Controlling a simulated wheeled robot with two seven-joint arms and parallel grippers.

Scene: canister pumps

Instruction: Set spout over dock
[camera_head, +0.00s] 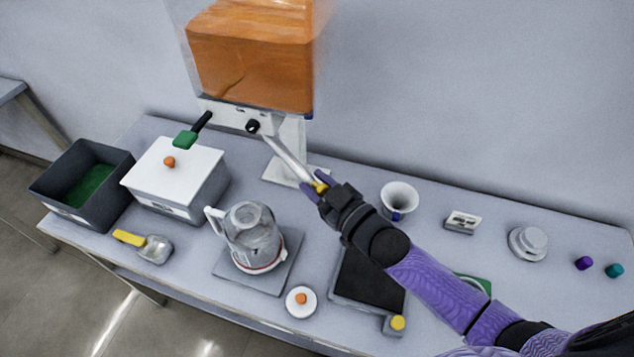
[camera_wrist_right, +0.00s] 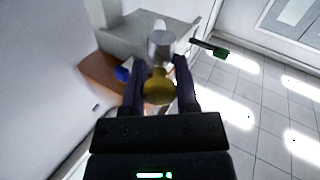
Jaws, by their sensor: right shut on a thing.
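The spout (camera_head: 287,160) is a silver tube that slants down and right from the front of the dispenser (camera_head: 250,65), which holds orange contents. My right gripper (camera_head: 318,187) is shut on the yellow end of the spout. The wrist view shows this yellow end (camera_wrist_right: 160,91) between my two dark fingers, with the grey tube (camera_wrist_right: 161,43) beyond. Below and left of my gripper, a clear pitcher (camera_head: 250,230) stands on a grey square pad (camera_head: 226,268), possibly the dock; I cannot tell for sure. The spout end is apart from the pitcher, to its upper right. My left gripper is out of view.
A green-tipped lever (camera_head: 190,135) sticks out from the dispenser. A white lidded box (camera_head: 175,175), dark bin (camera_head: 80,185) and scoop (camera_head: 150,248) stand left. A round lid (camera_head: 301,302), black-topped scale (camera_head: 368,280), white funnel (camera_head: 398,198) and small items lie right.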

